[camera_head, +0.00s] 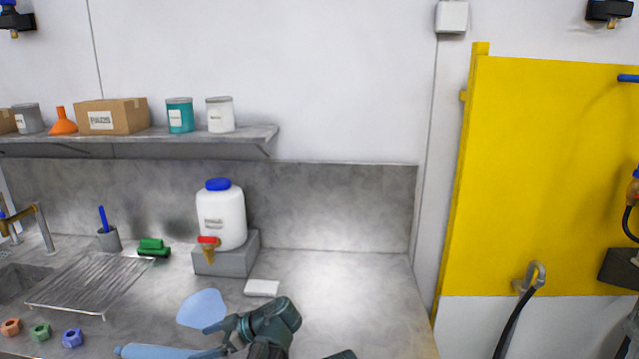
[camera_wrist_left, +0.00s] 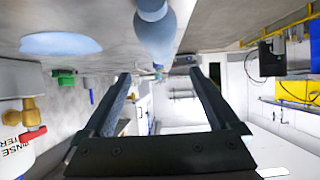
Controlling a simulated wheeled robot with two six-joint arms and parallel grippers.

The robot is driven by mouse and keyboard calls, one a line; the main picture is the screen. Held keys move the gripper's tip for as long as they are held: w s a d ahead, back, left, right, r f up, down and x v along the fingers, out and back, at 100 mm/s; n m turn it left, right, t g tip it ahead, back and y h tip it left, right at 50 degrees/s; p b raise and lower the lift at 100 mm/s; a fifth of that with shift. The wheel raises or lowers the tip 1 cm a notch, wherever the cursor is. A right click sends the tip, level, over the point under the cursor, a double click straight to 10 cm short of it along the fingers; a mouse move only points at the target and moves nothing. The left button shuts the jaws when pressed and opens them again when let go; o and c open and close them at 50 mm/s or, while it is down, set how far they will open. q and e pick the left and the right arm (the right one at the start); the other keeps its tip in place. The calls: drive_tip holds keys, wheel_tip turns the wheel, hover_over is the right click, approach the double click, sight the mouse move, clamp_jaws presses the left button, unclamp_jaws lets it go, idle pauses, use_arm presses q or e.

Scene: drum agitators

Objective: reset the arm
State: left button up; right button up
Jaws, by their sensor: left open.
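My left arm comes in at the bottom of the head view, with its left gripper (camera_head: 206,341) low over the counter. In the left wrist view, which shows the scene upside down, the gripper (camera_wrist_left: 160,76) has its two dark fingers wide apart with nothing between them. A light blue bottle-like thing (camera_head: 155,351) lies at the bottom edge of the head view, beside the gripper. It also shows in the left wrist view (camera_wrist_left: 155,32), apart from the fingers. My right gripper is not in view.
A flat light blue patch (camera_head: 203,307) lies on the counter (camera_head: 350,300) near the gripper. A white jug (camera_head: 221,217) with a red-handled tap stands on a grey block behind. A white block (camera_head: 262,288), drying rack (camera_head: 90,283) and several coloured nuts (camera_head: 40,332) are nearby. The counter's right side is clear.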

sight(176, 353)
use_arm(q)
drive_tip(key=b+x, duration=0.2)
drive_tip(key=x, duration=0.3)
drive_tip(key=b+x, duration=0.2)
drive_tip(key=x, duration=0.4)
drive_tip(key=shift+d+f+b, duration=0.1)
drive_tip(key=shift+f+b, duration=0.15)
drive_tip(key=shift+b, duration=0.1)
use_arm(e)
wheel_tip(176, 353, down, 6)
use_arm(q)
drive_tip(key=shift+r, duration=0.25)
wheel_tip(176, 353, up, 4)
drive_tip(key=p, duration=0.4)
drive_tip(key=shift+s+p, duration=0.1)
drive_tip(key=shift+p, duration=0.2)
drive_tip(key=s+a, duration=0.7)
drive_tip(key=a, duration=0.7)
drive_tip(key=shift+m+t, duration=0.9)
drive_tip(key=w+d, duration=0.5)
drive_tip(key=w+d+r+p, duration=0.1)
drive_tip(key=w+d, duration=0.1)
drive_tip(key=d, duration=0.1)
drive_tip(key=shift+w+d, duration=0.15)
drive_tip(key=shift+w, duration=0.15)
drive_tip(key=shift+w+d+r, duration=0.1)
drive_tip(key=shift+w+d, duration=0.25)
drive_tip(key=shift+d, duration=0.15)
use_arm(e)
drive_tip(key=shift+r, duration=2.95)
